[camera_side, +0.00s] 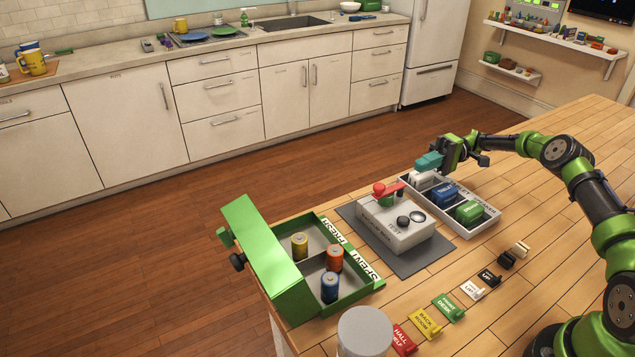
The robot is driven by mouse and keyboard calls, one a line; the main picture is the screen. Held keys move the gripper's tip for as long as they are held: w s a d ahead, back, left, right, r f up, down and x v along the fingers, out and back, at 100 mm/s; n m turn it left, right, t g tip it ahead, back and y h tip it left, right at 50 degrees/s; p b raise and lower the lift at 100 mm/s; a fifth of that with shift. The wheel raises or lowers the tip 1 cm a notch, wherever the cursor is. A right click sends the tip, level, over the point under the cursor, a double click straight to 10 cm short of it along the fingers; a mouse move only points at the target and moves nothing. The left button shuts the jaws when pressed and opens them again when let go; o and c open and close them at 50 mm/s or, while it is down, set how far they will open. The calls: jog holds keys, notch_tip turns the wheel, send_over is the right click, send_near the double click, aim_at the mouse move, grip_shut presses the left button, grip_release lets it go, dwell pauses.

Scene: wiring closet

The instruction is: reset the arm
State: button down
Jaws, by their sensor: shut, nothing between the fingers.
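My arm reaches in from the right, and my gripper (450,160) is shut over the far end of a long grey tray (482,231). No object shows clearly in its fingers, whose tips are small and partly hidden. A teal piece (428,162) appears right beside the gripper; I cannot tell whether they touch. The tray holds a white piece (420,180), a blue piece (445,194) and a green piece (468,212) in separate compartments.
A white tester box (397,228) with a red-topped lever (385,189) stands on a grey mat (433,259). A green open-lidded box (265,262) holds yellow, orange and blue cells. Several coloured labels and a grey cylinder (365,332) line the front. The right tabletop is mostly clear.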

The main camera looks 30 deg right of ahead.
jog(key=a+r+h, duration=0.2)
jog(key=s+a+r+g+h, duration=0.1)
jog(key=a+r+h, duration=0.1)
jog(key=a, duration=0.1)
jog(key=s+a+r+g+h, duration=0.1)
jog(key=a+r, duration=0.2)
jog(key=shift+a+n+h, duration=0.2)
jog(key=shift+n+h, duration=0.2)
jog(key=s+a+r+m+t+h, duration=0.1)
jog(key=s+a+r+h, duration=0.15)
jog(key=s, duration=0.25)
jog(key=s+a+r+m+t+h, duration=0.1)
jog(key=s+a+r+t+h, duration=0.1)
jog(key=s+r+h, duration=0.25)
jog(key=s+a+r+t+h, duration=0.1)
jog(key=s+a+r+h, duration=0.15)
jog(key=s, duration=0.25)
jog(key=s+m+t, duration=0.3)
jog(key=s+t, duration=0.2)
jog(key=s, duration=0.4)
jog(key=shift+d+r+t+h, duration=0.2)
jog(key=shift+d+t+h, duration=0.15)
jog(key=shift+d, duration=0.1)
